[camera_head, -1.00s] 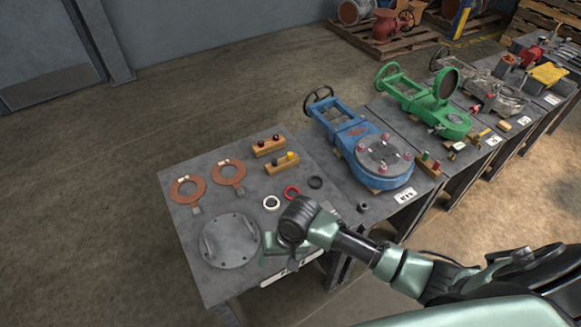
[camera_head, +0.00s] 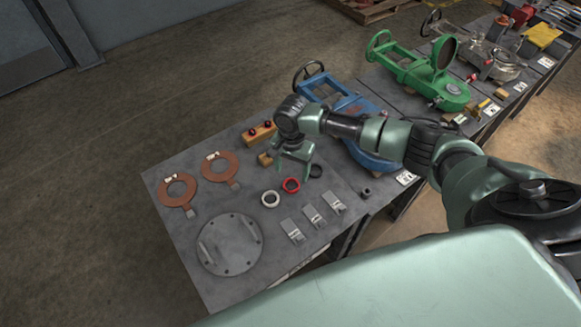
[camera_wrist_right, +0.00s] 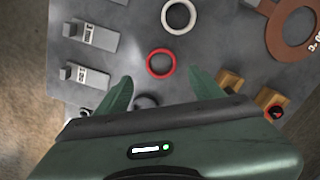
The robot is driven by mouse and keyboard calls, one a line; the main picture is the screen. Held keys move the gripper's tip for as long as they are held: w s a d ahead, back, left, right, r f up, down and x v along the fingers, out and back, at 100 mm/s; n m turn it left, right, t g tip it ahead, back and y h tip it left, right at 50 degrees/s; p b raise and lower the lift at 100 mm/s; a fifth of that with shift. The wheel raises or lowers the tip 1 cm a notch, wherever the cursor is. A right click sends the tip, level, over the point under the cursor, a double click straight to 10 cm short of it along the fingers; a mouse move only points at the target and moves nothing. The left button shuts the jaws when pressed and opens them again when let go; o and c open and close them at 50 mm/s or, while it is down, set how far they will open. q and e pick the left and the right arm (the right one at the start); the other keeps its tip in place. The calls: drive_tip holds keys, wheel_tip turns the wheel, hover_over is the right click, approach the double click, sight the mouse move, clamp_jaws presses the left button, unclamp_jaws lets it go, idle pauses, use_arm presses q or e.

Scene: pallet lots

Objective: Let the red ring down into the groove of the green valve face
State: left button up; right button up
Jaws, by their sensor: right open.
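The red ring (camera_head: 291,185) lies flat on the grey table between a white ring and a black ring. It also shows in the right wrist view (camera_wrist_right: 160,65), ahead of the fingertips and roughly centred between them. My right gripper (camera_head: 293,178) is open and empty above the table, near the red ring; its fingers show apart in the wrist view (camera_wrist_right: 163,82). The green valve (camera_head: 432,75) lies farther back on the right, its round face (camera_head: 452,88) partly visible with its flap raised. The groove is too small to make out. My left gripper is not in view.
The white ring (camera_head: 270,199) and black ring (camera_head: 316,171) lie close to the red one. Grey metal blocks (camera_head: 313,214), a round plate (camera_head: 229,244) and brown gaskets (camera_head: 177,189) lie around. A blue valve (camera_head: 366,155) stands partly behind my right arm.

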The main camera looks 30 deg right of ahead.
sight(291, 187)
drive_tip(key=f+b, duration=0.3)
drive_tip(key=shift+w+f, duration=0.2)
wheel_tip(291, 187, down, 2)
drive_tip(key=shift+s+f+b, duration=0.1)
drive_tip(key=shift+b, duration=0.35)
drive_tip(key=shift+f, duration=0.55)
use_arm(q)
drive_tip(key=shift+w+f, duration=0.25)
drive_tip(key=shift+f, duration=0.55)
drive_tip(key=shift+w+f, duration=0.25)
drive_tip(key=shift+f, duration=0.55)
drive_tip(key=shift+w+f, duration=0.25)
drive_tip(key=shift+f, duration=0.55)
use_arm(e)
drive_tip(key=shift+f, duration=0.15)
